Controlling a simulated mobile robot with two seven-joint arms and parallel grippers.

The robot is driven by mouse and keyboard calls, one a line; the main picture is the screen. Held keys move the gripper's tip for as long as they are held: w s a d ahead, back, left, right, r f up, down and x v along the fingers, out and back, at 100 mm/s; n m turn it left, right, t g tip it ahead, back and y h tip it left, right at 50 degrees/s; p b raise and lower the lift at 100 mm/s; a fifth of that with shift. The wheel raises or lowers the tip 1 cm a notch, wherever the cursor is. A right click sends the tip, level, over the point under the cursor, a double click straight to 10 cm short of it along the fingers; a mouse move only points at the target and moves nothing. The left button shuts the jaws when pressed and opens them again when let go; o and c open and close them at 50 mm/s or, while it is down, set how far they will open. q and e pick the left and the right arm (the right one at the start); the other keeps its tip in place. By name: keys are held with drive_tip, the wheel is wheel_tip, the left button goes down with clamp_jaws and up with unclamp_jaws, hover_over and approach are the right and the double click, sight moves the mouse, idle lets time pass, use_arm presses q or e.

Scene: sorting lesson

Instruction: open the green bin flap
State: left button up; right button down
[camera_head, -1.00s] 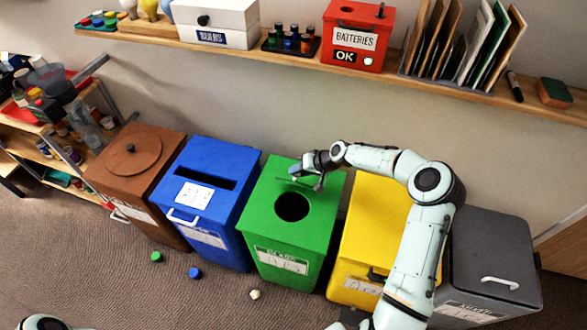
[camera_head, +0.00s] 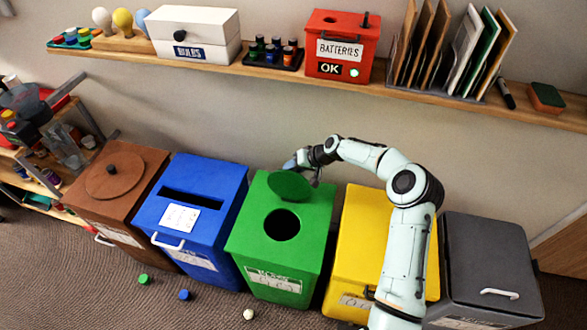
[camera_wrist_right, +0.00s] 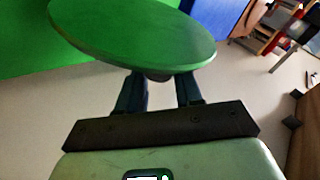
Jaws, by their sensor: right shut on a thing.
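The green bin (camera_head: 258,240) stands in the middle of the row of bins, with a round dark hole (camera_head: 282,225) in its top. Its round green flap (camera_head: 290,185) is tilted up behind the hole, which lies uncovered. My right gripper (camera_head: 300,163) is at the back of the bin, at the flap's upper edge. In the right wrist view the flap (camera_wrist_right: 135,32) is a green disc just beyond the two dark fingers (camera_wrist_right: 160,88), which are shut on a part at its underside; the grip point is partly hidden. My left gripper is not in view.
A brown bin (camera_head: 112,215) and a blue bin (camera_head: 200,208) stand left, a yellow bin (camera_head: 358,225) and a grey bin (camera_head: 490,255) right. My right arm passes over the yellow bin. A shelf (camera_head: 280,72) runs above. Small caps and a ball lie on the floor in front.

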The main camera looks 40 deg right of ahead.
drive_tip(key=shift+s+d+f, duration=0.25)
drive_tip(key=shift+f, duration=0.1)
drive_tip(key=c, duration=0.8)
unclamp_jaws()
drive_tip(key=shift+r, duration=0.25)
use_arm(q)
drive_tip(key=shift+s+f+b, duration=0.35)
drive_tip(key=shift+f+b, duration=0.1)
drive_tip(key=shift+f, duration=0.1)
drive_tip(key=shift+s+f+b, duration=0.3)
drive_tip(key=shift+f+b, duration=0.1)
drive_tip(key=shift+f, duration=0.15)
use_arm(e)
drive_tip(key=v, duration=1.3)
drive_tip(key=shift+r, duration=0.1)
